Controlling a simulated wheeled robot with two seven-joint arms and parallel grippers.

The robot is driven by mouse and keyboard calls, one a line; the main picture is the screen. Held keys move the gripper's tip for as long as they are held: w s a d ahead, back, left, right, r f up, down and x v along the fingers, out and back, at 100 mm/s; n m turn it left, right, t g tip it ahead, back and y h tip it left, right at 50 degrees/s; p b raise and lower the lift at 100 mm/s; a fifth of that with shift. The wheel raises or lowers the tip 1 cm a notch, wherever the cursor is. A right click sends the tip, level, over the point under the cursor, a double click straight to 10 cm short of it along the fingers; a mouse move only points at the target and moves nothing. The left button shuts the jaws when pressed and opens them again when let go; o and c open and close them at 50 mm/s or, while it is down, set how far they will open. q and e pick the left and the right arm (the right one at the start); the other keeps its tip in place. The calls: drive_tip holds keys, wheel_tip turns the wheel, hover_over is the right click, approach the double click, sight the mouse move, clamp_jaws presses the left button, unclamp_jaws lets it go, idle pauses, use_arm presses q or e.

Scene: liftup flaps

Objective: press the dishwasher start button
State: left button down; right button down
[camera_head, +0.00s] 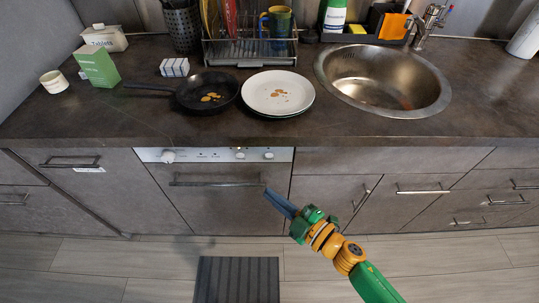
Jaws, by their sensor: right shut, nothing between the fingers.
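The dishwasher (222,207) is set under the counter, with a grey front and a long bar handle (217,183). A white control strip (215,155) runs along its top edge, with a knob (168,157) at the left and small round controls (240,154) toward the right. Which one is the start button is too small to tell. My right gripper (268,193) is shut and empty, in front of the dishwasher's right side. Its tip is below the control strip, near the right end of the handle; I cannot tell whether it touches. My left gripper is not in view.
The dark counter (220,132) overhangs the dishwasher. On it are a black pan (190,98), plates (278,94), a dish rack (250,50) and a sink (383,80). Drawers with handles (422,188) are at right. A striped mat (237,280) lies on the floor.

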sight(269, 155)
drive_tip(key=w+b, duration=0.2)
drive_tip(key=w, duration=0.6)
drive_tip(key=shift+w+b, duration=0.3)
drive_tip(key=shift+w, duration=0.05)
drive_tip(key=shift+w, duration=0.15)
idle(1.5)
drive_tip(key=shift+w, duration=0.25)
drive_tip(key=shift+w+b, duration=0.3)
drive_tip(key=shift+w, duration=0.05)
idle(0.8)
drive_tip(key=shift+s, duration=0.15)
drive_tip(key=shift+s+p, duration=0.45)
drive_tip(key=shift+s, duration=0.15)
